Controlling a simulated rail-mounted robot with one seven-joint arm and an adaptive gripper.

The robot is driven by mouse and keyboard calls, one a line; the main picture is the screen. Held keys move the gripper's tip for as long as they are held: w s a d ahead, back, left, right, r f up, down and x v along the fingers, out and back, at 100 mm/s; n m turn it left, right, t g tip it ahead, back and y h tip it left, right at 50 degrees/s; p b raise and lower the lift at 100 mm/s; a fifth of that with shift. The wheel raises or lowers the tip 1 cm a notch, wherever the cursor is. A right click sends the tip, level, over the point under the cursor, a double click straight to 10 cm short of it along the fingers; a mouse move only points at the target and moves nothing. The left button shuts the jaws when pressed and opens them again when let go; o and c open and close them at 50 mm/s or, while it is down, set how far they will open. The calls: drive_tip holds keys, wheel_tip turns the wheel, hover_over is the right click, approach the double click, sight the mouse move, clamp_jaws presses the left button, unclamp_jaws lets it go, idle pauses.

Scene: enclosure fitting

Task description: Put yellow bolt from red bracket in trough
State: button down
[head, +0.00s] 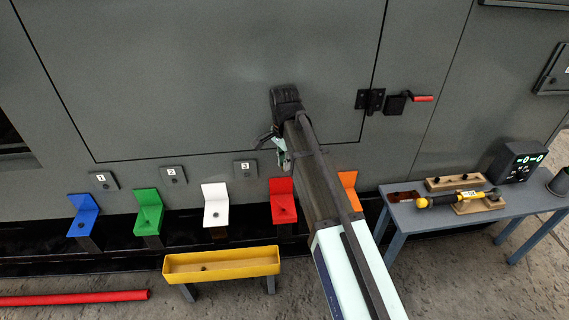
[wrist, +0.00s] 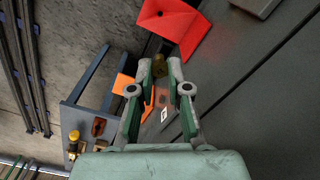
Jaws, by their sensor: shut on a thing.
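The red bracket (head: 283,187) is on the grey enclosure's lower front, with a dark round spot on its ledge. In the wrist view the red bracket (wrist: 182,30) lies just beyond my fingertips. My gripper (wrist: 160,68) is shut on a dull yellow-brown bolt (wrist: 162,66), which sits between the fingertips, apart from or close against the bracket; I cannot tell which. In the head view my gripper (head: 281,150) is above the red bracket and the bolt is not discernible. The yellow trough (head: 222,279) stands below and left, with a small dark thing inside.
Blue (head: 83,212), green (head: 148,210) and white (head: 216,204) brackets stand left of the red one. An orange bracket (head: 349,187) is right, partly behind my arm. A blue-grey bench (head: 436,218) with tools stands at right. A red bar (head: 75,298) lies on the floor.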

drive_tip(key=shift+r+p, duration=0.65)
drive_tip(key=shift+p, duration=0.1)
drive_tip(key=shift+r+p, duration=0.4)
drive_tip(key=shift+p, duration=0.05)
drive_tip(key=shift+r, duration=0.1)
